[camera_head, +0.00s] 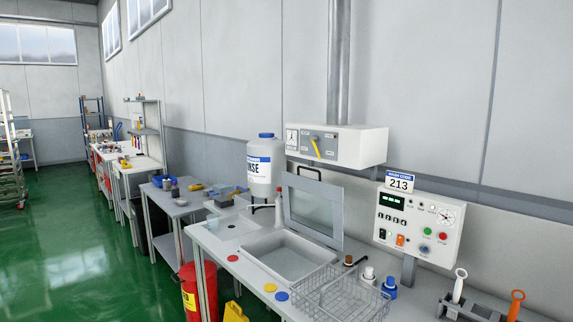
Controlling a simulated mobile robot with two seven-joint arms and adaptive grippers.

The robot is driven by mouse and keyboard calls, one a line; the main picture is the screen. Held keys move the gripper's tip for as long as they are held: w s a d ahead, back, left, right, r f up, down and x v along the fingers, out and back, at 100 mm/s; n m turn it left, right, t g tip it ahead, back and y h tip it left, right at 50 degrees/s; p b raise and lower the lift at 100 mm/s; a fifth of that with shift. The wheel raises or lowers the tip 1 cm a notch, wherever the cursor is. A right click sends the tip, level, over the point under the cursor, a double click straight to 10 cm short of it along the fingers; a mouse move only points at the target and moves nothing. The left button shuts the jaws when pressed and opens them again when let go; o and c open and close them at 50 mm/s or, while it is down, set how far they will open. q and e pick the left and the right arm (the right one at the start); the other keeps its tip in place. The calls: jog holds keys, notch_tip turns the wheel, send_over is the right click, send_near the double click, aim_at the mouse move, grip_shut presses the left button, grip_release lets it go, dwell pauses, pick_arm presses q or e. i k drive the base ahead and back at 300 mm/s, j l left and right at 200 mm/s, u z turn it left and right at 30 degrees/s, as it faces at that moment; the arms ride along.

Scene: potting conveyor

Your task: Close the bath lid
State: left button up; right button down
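The bath (296,256) is a grey rectangular basin set into the light worktop. Its lid (312,207) is a framed, see-through panel standing raised at the back edge of the bath, leaning a little toward the wall. A dark handle (309,172) shows at the top of the lid. The bath's opening is uncovered and looks empty. Neither of my grippers is in view.
A wire basket (340,296) stands at the bath's front right. White and blue bottles (389,288) stand right of it, below a control panel (418,222). A rinse tank (265,166) stands behind left. A red extinguisher (191,295) stands on the floor.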

aim_at(331, 192)
jog(key=i+j, duration=0.8)
jog(key=j, duration=0.15)
